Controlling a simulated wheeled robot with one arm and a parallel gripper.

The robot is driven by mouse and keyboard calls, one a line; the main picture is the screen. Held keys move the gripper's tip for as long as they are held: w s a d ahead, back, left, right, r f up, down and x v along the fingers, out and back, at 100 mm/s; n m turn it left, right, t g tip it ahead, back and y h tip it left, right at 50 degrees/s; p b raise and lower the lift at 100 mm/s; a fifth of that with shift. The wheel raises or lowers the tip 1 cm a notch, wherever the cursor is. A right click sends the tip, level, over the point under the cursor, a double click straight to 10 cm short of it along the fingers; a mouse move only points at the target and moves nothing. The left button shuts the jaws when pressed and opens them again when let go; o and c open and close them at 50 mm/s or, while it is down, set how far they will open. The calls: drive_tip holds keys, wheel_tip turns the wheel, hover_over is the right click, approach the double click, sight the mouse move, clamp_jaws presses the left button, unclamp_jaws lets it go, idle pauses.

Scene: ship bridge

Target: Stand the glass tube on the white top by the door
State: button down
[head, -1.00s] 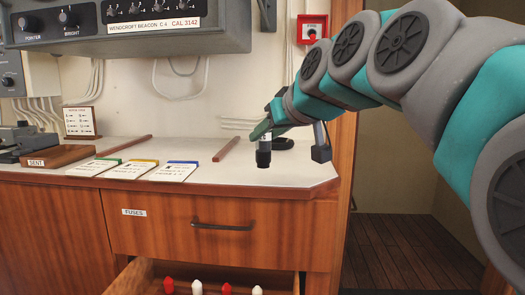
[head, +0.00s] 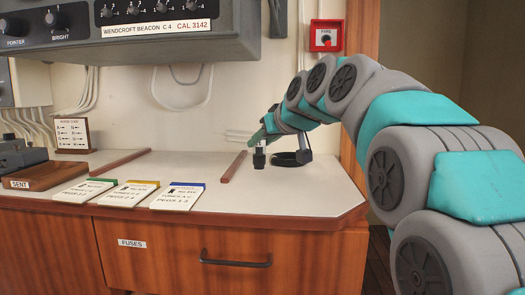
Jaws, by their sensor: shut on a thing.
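A small tube with a dark base (head: 259,160) shows at the back right of the white top (head: 300,190), upright as far as I can see. My gripper (head: 259,143) is shut on its upper part, reaching in from the right. The gripper hides most of the glass. The base is at or just above the surface; I cannot tell if it touches.
Three cards, the nearest blue-edged (head: 178,197), lie at the front. The top's front right is clear.

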drive_tip(key=shift+w+a+f+p, duration=0.15)
drive_tip(key=shift+w+f, duration=0.85)
drive_tip(key=shift+w, duration=0.3)
drive_tip(key=shift+w+a+f+p, duration=0.1)
drive_tip(key=shift+w+f+p, duration=0.05)
drive_tip(key=shift+w+f, duration=1)
drive_tip(key=shift+w, duration=0.15)
drive_tip(key=shift+f, duration=0.1)
drive_tip(key=c, duration=0.5)
unclamp_jaws()
drive_tip(key=shift+r, duration=0.2)
drive_tip(key=shift+r, duration=0.2)
drive_tip(key=b+v, duration=0.1)
drive_tip(key=v, duration=1.1)
drive_tip(key=shift+f, duration=0.15)
